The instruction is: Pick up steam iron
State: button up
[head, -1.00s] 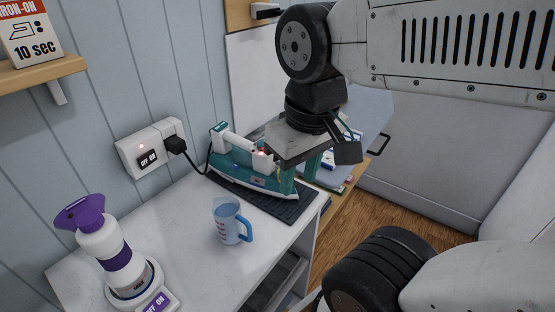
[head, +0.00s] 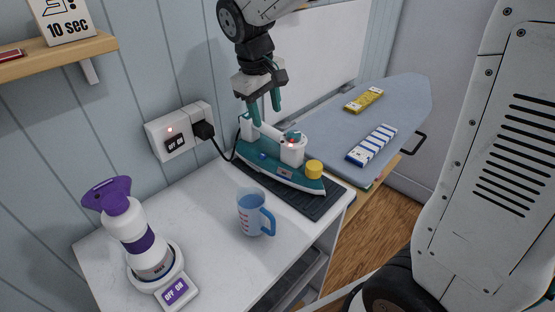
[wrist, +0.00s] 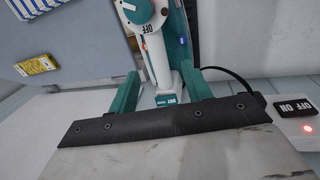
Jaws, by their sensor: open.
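The teal and white steam iron (head: 280,169) lies flat on a dark ribbed mat (head: 312,203) on the white counter. It has a white handle, a dial and a yellow cap near its tip. A small red light glows on it. My gripper (head: 264,108) is open above the rear of the handle, with teal fingers pointing down. In the wrist view the two fingers (wrist: 160,90) stand on either side of the white handle (wrist: 158,62), near its rear end. Whether they touch it cannot be told.
A measuring cup (head: 254,212) and a purple-white spray bottle (head: 132,238) on a switched base stand in front. The iron's cord runs to a wall socket (head: 180,130). A shelf (head: 60,52) is upper left.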

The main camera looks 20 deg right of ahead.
aim_at(270, 128)
jog(key=f, duration=0.2)
jog(key=d+f, duration=0.1)
jog(key=f, duration=0.4)
jog(key=shift+w+d+f, duration=0.3)
jog(key=shift+w, duration=0.1)
grip_shut()
